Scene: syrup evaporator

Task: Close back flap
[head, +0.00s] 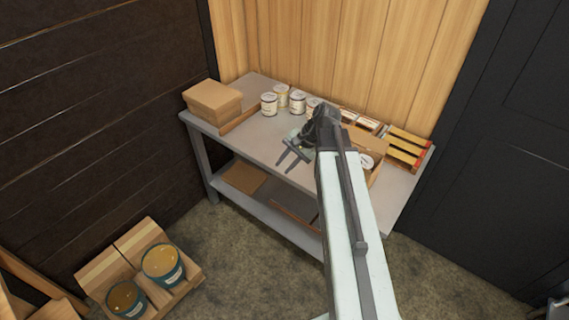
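An open cardboard box (376,172) stands on the right part of the grey table (258,150). A white-lidded can shows inside it. My arm covers the box's left side, and I cannot make out clearly how its back flap stands. My gripper (283,167) is above the table, left of the box and apart from it. Its two fingers are spread, with nothing between them, and point to the lower left.
A closed cardboard box (212,101) stands at the table's left end beside a wooden strip (240,119). Several white cans (282,95) stand along the back. Red-and-wood items (405,148) lie at the right.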

